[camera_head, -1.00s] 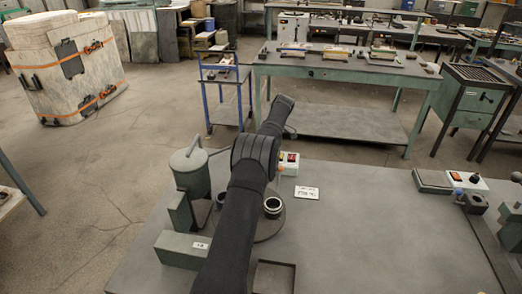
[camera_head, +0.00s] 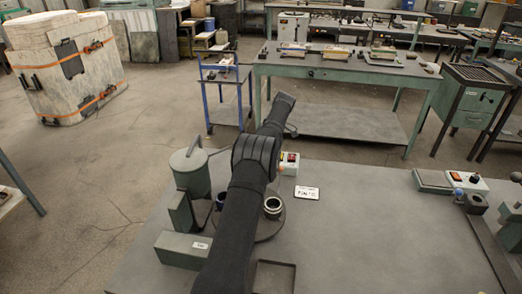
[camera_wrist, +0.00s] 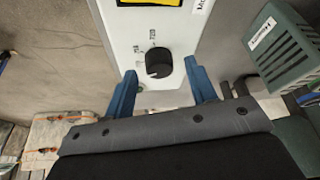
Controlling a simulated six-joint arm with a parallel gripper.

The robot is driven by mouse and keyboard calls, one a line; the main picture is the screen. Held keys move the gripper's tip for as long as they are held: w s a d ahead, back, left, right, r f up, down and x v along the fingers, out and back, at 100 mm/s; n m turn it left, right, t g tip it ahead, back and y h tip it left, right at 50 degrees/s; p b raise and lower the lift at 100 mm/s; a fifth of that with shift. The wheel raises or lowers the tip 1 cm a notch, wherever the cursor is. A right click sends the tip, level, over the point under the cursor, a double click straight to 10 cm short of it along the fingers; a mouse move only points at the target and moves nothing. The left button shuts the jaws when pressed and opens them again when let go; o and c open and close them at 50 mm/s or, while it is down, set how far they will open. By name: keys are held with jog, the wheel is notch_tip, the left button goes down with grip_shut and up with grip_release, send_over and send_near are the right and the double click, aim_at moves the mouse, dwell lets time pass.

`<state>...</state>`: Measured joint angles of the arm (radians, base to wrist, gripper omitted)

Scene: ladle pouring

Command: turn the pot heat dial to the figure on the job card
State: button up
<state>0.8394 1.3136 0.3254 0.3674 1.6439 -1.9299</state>
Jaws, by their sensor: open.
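The black round heat dial (camera_wrist: 158,62) sits on a white panel (camera_wrist: 118,20) in the wrist view, with small printed figures around it that I cannot read surely. My gripper (camera_wrist: 163,78) is open, its two blue fingers on either side of the dial's near edge, with gaps to both sides. In the head view my arm hides the gripper and most of the white control box (camera_head: 291,163). The job card (camera_head: 306,193) lies flat on the bench to the right of the arm; its print is too small to read. The green pot (camera_head: 190,173) stands to the left of the arm.
A dark ring-shaped cup (camera_head: 272,207) stands on a round plate by the arm. A green block (camera_head: 182,250) and a shallow tray (camera_head: 274,277) are nearer. The middle right of the bench (camera_head: 365,235) is clear. A green ribbed box (camera_wrist: 285,50) stands beside the panel.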

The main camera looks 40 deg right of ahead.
jog(key=v, duration=0.6)
jog(key=shift+r, duration=0.3)
jog(key=shift+d, duration=0.15)
jog(key=shift+f, duration=0.1)
jog(key=x, duration=0.7)
jog(key=shift+f, duration=0.2)
